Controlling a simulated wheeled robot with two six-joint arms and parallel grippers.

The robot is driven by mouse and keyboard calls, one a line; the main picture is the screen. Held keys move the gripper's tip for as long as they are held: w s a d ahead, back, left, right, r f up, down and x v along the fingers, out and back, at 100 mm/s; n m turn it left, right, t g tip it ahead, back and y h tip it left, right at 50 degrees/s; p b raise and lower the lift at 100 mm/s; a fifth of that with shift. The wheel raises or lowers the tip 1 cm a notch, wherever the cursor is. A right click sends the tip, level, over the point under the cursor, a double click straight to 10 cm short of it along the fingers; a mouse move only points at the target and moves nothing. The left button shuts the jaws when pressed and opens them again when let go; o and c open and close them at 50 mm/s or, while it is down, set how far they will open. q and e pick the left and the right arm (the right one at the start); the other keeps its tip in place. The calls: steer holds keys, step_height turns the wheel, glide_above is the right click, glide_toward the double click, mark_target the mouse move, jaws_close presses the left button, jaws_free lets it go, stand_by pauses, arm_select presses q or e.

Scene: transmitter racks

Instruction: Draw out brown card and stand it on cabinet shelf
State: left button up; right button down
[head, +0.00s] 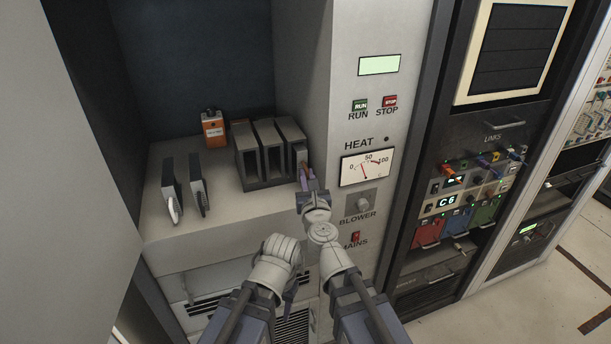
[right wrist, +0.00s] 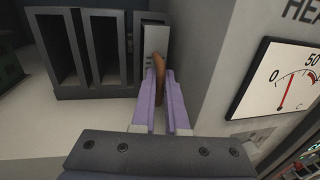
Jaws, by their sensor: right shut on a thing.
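The brown card shows as a brown curved grip (right wrist: 158,68) on a grey front plate (right wrist: 151,45) in the right-hand slot of a dark grey rack (right wrist: 93,92). In the head view the card's front (head: 301,154) is at the rack's right end, beside the cabinet wall. My right gripper (right wrist: 161,78) is shut on the brown grip, with a purple finger on each side; it also shows in the head view (head: 304,174). How deep the card sits in the slot is hard to tell.
The rack stands on the cabinet shelf (head: 228,223). Two dark cards (head: 170,183) (head: 197,187) stand upright at the shelf's left. An orange box (head: 213,130) stands at the back. Shelf room is clear between the cards and rack. A meter panel (head: 366,167) is close on the right.

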steer(key=shift+s+d, duration=0.3)
steer(key=shift+s, duration=0.65)
steer(key=shift+s+d, duration=0.1)
steer(key=shift+s, duration=0.1)
steer(key=shift+s+d, duration=0.15)
steer(key=shift+s, duration=0.5)
steer(key=c, duration=0.8)
jaws_free()
steer(key=shift+c, duration=0.2)
